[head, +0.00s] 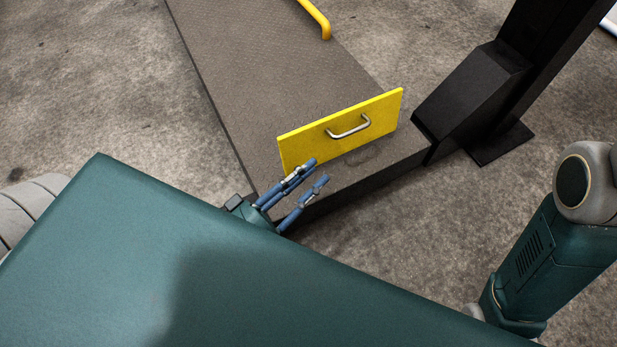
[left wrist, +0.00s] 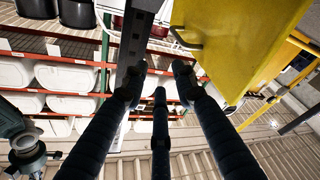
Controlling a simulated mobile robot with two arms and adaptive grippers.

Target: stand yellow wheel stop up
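The yellow wheel stop (head: 305,145) is a flat plate with a metal handle (head: 348,127) on its face. It stands upright across the near end of the grey loader deck (head: 300,80). My left gripper (head: 319,171) is in front of the plate's lower left part, below and left of the handle. Its blue fingers are spread and hold nothing. In the left wrist view the plate (left wrist: 245,45) is at the upper right, beside the open fingers (left wrist: 157,78), with the handle just beyond them. Contact with the plate cannot be told. My right gripper is not in view.
A black post with a sloped housing (head: 470,90) stands right of the deck's near end. A yellow rail (head: 318,18) runs along the deck farther back. The concrete floor (head: 400,225) is clear in front. Shelves with white bins (left wrist: 65,78) show in the left wrist view.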

